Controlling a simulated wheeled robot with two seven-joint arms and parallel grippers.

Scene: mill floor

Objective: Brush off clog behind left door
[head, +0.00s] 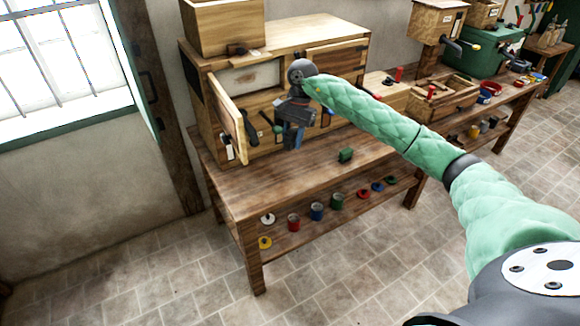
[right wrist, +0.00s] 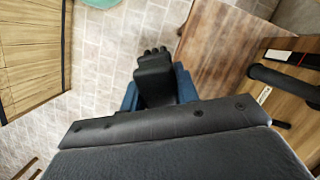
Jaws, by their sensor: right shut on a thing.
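A wooden cabinet (head: 300,42) stands on the workbench. Its left door (head: 228,115) is swung open toward the left, and a pale surface (head: 252,77) shows in the opening behind it. I cannot make out a clog there. The right door (head: 338,57) looks shut. My right gripper (head: 291,138) is in front of the cabinet, to the right of the open door and apart from it. In the right wrist view its blue fingers are shut on a dark thing (right wrist: 154,78) with rounded bumps at its end; I cannot tell whether it is a brush. My left gripper is not in view.
A wooden box (head: 222,27) sits on the cabinet. A black handle (right wrist: 285,83) is close on the right in the wrist view.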

